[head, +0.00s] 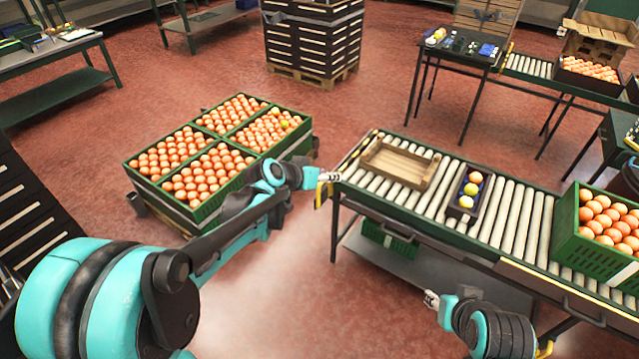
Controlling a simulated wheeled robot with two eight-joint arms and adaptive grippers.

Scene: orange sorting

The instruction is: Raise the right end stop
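The roller conveyor (512,222) runs from the centre to the right edge. A yellow-and-black end stop (358,152) lies across its left end. No end stop shows at the right end, which is cut off by the frame behind a green crate of oranges (570,245). My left gripper (333,177) is at the conveyor's front left corner, by a yellow part (321,193); whether they touch is unclear. My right gripper (431,299) is in front of the conveyor, below its front rail, with nothing visible in it. Both grippers' fingers are too small to read.
Green crates of oranges (181,219) stand on a pallet at left. A lower shelf (420,265) lies under the conveyor. Red floor in front is clear.

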